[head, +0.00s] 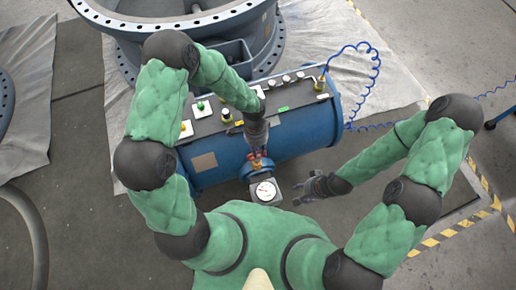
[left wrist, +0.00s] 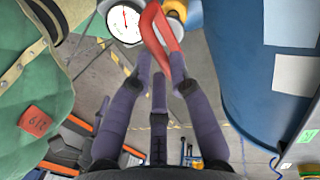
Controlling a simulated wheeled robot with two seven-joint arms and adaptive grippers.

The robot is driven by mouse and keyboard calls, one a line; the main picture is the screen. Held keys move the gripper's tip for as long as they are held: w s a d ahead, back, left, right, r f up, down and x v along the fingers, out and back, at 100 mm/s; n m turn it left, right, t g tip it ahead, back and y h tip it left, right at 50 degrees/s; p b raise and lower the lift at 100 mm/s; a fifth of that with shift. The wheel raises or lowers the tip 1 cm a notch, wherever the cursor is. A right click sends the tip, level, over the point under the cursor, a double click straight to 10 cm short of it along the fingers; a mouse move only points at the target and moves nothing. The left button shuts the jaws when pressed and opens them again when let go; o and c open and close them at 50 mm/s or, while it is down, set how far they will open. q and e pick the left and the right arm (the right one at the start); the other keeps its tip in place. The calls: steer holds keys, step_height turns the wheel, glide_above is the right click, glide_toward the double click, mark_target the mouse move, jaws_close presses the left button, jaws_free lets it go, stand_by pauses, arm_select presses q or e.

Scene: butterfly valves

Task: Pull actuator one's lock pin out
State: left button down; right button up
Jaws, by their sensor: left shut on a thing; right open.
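The blue cylindrical actuator (head: 310,132) lies across the middle of the head view. It also shows at the right of the left wrist view (left wrist: 240,70). My left gripper (head: 257,158) is at its near side, above a pressure gauge (head: 265,190). In the left wrist view, my left gripper's fingers (left wrist: 160,68) are shut on a red loop-shaped handle (left wrist: 160,28) beside the gauge and a brass fitting (left wrist: 176,9). I cannot tell whether this handle is the lock pin. My right gripper (head: 303,191) is open and empty, right of the gauge.
A large flanged valve ring (head: 270,45) stands behind. Floor at the right is mostly clear.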

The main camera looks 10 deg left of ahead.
arm_select(q)
steer(key=shift+w+r, duration=0.15)
steer(key=shift+r, duration=0.05)
steer(key=c, duration=1.1)
jaws_free()
steer(key=shift+r, duration=0.1)
steer(key=shift+c, duration=0.2)
steer(key=v, duration=1.1)
steer(key=shift+r, duration=0.4)
